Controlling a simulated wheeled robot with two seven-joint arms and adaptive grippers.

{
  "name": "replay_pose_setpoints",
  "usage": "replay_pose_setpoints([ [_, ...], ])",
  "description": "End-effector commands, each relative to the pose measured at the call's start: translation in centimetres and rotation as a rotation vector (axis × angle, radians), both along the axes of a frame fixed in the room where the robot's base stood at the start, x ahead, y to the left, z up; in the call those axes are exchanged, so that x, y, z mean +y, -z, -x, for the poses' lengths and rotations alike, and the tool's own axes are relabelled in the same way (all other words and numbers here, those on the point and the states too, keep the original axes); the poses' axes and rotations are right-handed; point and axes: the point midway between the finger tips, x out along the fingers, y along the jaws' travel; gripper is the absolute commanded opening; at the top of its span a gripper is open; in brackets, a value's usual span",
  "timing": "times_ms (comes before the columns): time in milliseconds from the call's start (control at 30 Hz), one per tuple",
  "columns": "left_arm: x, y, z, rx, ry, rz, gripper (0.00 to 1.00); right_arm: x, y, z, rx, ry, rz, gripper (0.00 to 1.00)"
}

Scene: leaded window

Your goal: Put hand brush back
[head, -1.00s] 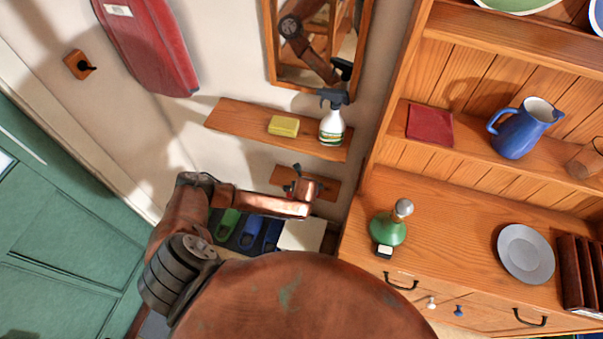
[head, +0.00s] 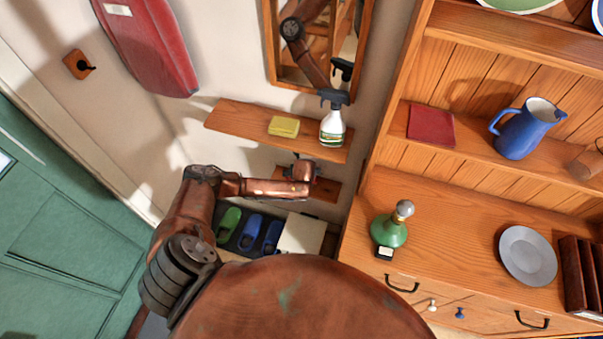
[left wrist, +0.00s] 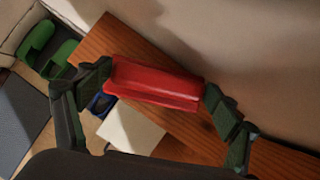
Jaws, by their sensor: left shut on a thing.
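The hand brush (left wrist: 155,82), seen as a red block, is between the two fingers of my left gripper (left wrist: 158,88) in the left wrist view. The gripper is shut on it, one finger at each end. No bristles show. Below it is a small wooden lower shelf (left wrist: 185,128), fixed to the wall; I cannot tell whether the brush touches it. My right gripper is not in view.
A longer shelf (head: 235,118) above holds a yellow sponge (head: 284,126) and a spray bottle (head: 332,127). Green and blue slippers (head: 251,231) and a pale box (head: 302,233) are below. A dresser (head: 440,200) with a green bottle (head: 389,231) stands right; a mirror (head: 272,50) hangs above.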

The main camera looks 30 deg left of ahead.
Motion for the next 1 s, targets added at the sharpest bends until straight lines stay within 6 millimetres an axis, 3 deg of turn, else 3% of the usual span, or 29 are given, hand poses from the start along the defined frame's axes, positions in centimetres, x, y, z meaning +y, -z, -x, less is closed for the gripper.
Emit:
replay_pose_setpoints([
  [67, 0.0, 0.3, 0.0, 0.001, -0.001, -0.001, 0.61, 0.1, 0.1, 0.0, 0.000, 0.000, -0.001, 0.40],
  [100, 0.0, 0.3, 0.1, 0.001, -0.001, -0.001, 0.86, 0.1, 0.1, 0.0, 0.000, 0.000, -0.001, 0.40],
  [300, 0.0, 0.3, 0.1, 0.001, -0.001, -0.001, 1.00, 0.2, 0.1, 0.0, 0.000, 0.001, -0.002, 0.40],
  [667, 0.0, -0.2, 0.1, -0.001, 0.001, 0.001, 1.00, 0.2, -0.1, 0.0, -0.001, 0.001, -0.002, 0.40],
  [1000, -1.5, -4.8, 2.2, -0.001, 0.002, 0.001, 1.00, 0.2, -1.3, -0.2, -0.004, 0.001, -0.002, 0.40],
])
